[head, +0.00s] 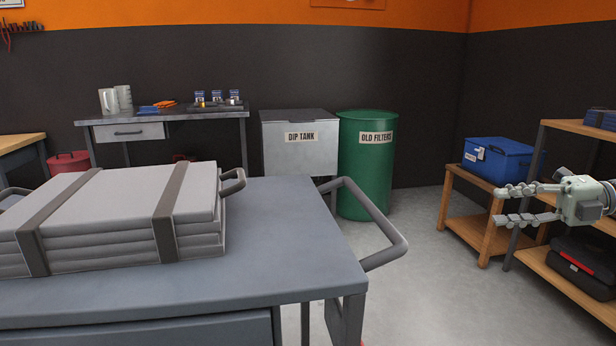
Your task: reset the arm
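My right gripper (505,204) comes in from the right edge of the head view, pointing left. Its two fingers are spread apart with nothing between them. It is in the air in front of the wooden shelves and the blue box (497,158), clear of the cart to its left. The rest of my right arm is cut off by the right edge. My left gripper is not in the head view.
A grey cart (290,235) with strapped grey pads (120,212) fills the near left. Behind stand a workbench (185,115), a dip tank (300,150) and a green drum (366,175). Wooden shelves (565,265) stand at right. Floor between cart and shelves is clear.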

